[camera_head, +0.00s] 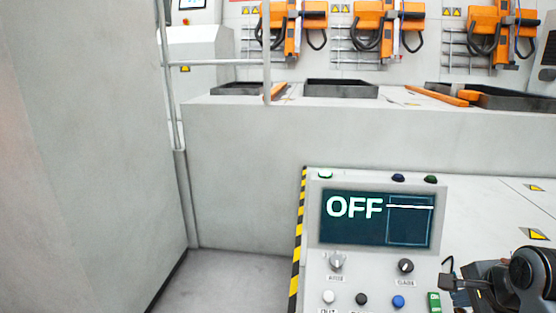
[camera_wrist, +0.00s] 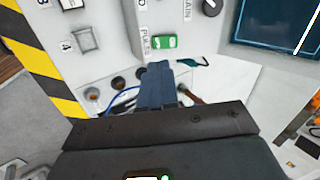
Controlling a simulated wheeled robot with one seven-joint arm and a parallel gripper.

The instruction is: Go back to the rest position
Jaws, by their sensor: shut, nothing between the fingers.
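My gripper (camera_head: 447,278) is at the lower right in the head view, in front of the right side of the control panel (camera_head: 320,222). In the wrist view my gripper (camera_wrist: 158,70) shows as closed blue-grey fingers, with nothing held. Its tips appear just below the green switch (camera_wrist: 164,42) on the panel; I cannot tell whether they touch. The same green switch (camera_head: 434,302) shows beside the arm in the head view. The panel screen (camera_head: 355,208) reads OFF.
The panel carries knobs (camera_head: 337,262), a blue button (camera_head: 398,301) and other buttons. Yellow-black striping (camera_head: 298,240) marks its left edge. A grey wall (camera_head: 80,150) stands at left, with clear floor (camera_head: 225,280) between. Orange machines (camera_head: 385,28) and dark trays (camera_head: 340,88) are behind.

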